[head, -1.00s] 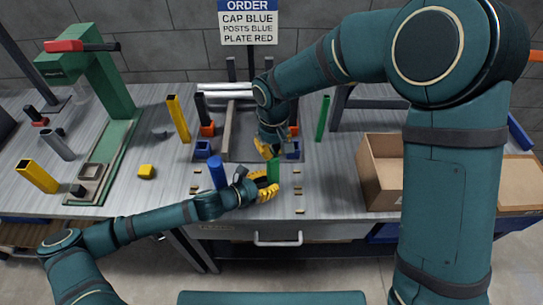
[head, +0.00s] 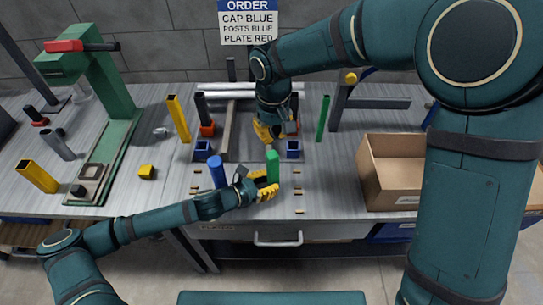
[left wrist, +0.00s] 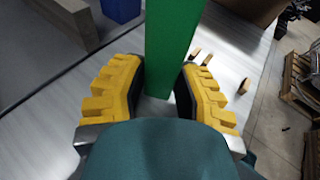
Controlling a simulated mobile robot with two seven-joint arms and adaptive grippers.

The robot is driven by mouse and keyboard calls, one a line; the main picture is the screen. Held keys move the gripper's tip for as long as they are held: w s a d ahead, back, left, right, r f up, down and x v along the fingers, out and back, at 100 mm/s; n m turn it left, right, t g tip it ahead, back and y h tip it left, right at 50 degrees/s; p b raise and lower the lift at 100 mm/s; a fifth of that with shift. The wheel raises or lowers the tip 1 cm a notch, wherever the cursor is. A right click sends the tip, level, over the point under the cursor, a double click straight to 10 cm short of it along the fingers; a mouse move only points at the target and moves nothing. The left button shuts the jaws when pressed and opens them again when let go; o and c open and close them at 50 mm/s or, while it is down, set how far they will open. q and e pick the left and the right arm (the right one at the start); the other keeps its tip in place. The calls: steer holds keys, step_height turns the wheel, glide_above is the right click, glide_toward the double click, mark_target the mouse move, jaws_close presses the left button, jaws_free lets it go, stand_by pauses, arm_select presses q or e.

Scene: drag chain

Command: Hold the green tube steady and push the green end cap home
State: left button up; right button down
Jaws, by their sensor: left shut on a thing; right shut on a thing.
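The green tube (head: 273,172) stands upright near the front of the bench, left of the cardboard box. My left gripper (head: 264,187) is shut on it low down. In the left wrist view the green tube (left wrist: 172,45) rises between the two yellow fingers (left wrist: 160,95). The tube's top end shows brighter green; I cannot tell whether this is the end cap. My right gripper (head: 268,134) points down just behind and above the tube's top, apart from it in the picture. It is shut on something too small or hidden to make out.
A blue post (head: 217,172) stands close left of my left gripper. Two blue sockets (head: 292,149) (head: 202,150) and a thin green post (head: 323,118) are behind. The open cardboard box (head: 398,187) is at the right, a green press (head: 110,110) at the left.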

arm_select(q)
steer(key=o, duration=0.9)
